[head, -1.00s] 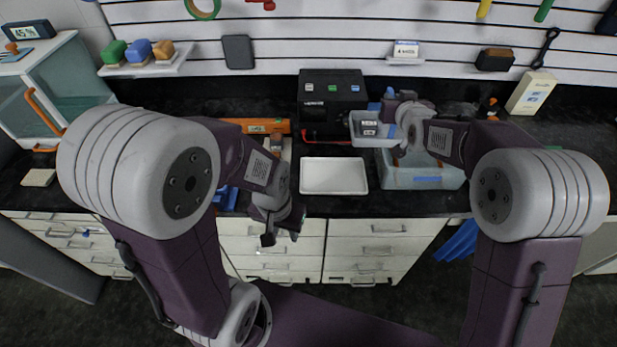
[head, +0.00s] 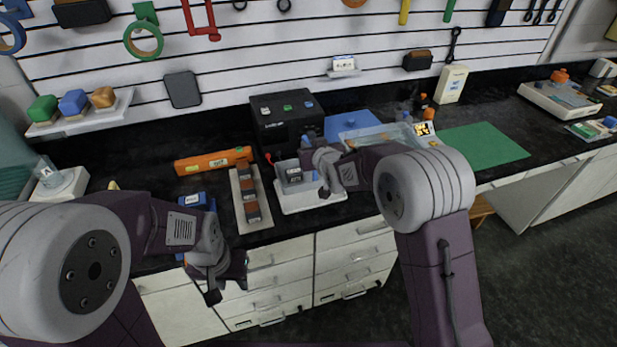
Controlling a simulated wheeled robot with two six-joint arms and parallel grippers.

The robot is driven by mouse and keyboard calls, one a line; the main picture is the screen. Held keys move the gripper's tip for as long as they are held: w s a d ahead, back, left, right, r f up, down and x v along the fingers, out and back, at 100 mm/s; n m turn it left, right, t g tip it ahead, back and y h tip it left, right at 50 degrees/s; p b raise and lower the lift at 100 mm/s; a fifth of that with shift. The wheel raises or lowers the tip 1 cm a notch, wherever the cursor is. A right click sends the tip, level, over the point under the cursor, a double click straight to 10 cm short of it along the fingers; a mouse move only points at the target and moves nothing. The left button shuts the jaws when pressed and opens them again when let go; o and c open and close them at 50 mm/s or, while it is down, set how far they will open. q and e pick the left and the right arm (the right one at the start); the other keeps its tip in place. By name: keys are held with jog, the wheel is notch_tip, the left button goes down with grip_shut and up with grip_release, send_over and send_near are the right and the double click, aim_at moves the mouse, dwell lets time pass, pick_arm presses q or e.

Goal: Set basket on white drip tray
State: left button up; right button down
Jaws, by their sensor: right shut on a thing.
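The small pale-blue basket (head: 283,167) holds dark labelled blocks. My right gripper (head: 314,173) is shut on the basket's right side. The basket is over the back left part of the white drip tray (head: 312,203); I cannot tell whether it touches the tray. The tray lies flat near the counter's front edge, partly hidden by the basket and my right gripper. My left gripper (head: 226,284) is empty and looks open, in front of the drawers, away from the basket.
A black box (head: 285,113) stands just behind the drip tray. A beige tray of dark blocks (head: 240,205) lies to its left, with an orange tool (head: 213,161) behind. A translucent bin (head: 385,133) stands to the right, and a green mat (head: 485,145) lies further right.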

aim_at(310, 175)
notch_tip(310, 175, down, 3)
jog(key=shift+w+r, duration=0.15)
jog(key=shift+r, duration=0.05)
notch_tip(310, 175, down, 3)
jog(key=shift+f, duration=0.4)
jog(key=shift+f, duration=0.15)
jog(key=c, duration=1.4)
grip_release()
